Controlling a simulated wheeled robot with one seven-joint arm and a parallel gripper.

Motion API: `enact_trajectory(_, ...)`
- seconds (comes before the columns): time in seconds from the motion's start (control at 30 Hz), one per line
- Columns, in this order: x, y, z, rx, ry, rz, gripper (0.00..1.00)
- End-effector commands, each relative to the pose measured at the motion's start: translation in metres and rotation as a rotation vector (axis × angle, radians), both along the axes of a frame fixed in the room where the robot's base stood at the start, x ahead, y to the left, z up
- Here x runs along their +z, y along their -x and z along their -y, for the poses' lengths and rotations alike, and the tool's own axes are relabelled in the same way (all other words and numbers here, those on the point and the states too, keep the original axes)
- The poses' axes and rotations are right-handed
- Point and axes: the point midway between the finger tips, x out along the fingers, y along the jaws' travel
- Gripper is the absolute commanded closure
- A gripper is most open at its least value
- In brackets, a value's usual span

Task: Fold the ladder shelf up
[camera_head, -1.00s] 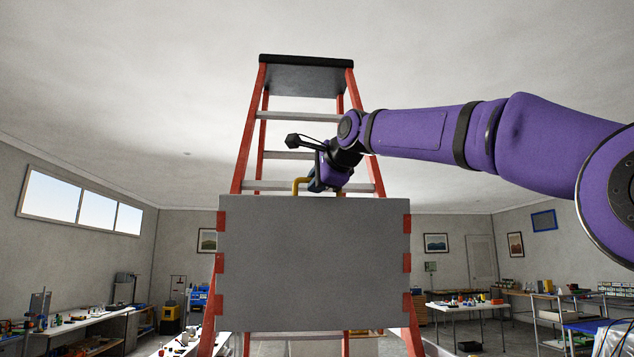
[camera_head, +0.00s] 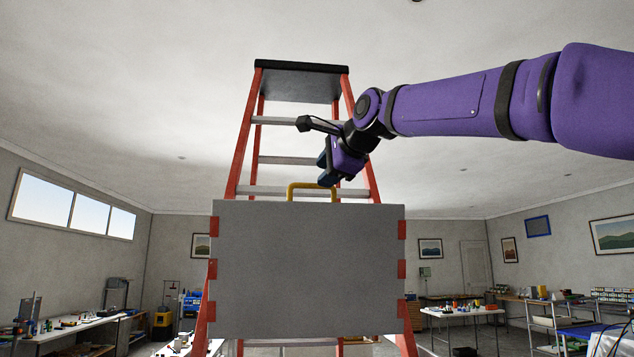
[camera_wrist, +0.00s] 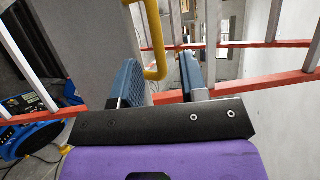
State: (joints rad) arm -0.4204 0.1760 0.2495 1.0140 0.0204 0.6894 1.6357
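The ladder shelf (camera_head: 308,270) is a flat grey panel facing me on the front of the red ladder (camera_head: 239,150). A yellow handle (camera_head: 291,190) stands on its top edge. My gripper (camera_head: 326,172) is above the right part of this handle, overlapping it in the head view. In the wrist view the gripper (camera_wrist: 160,72) has its two blue finger pads apart. The yellow handle (camera_wrist: 154,40) shows in the gap between them, and I see no pad closed on it. The grey panel (camera_wrist: 92,45) shows to the left there.
The ladder's black top cap (camera_head: 300,66) and grey steps (camera_head: 285,160) rise behind the gripper. White tables with small items stand at left (camera_head: 75,328) and right (camera_head: 462,312). A blue machine (camera_wrist: 40,120) is on the floor in the wrist view.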

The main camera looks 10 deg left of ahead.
Motion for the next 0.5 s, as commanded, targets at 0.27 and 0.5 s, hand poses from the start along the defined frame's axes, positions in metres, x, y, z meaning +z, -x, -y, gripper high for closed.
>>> enact_trajectory(0.27, 0.01, 0.024, 0.021, -0.002, 0.0, 0.001, 0.6)
enact_trajectory(0.5, 0.011, 0.028, 0.024, -0.001, 0.0, 0.0, 0.6)
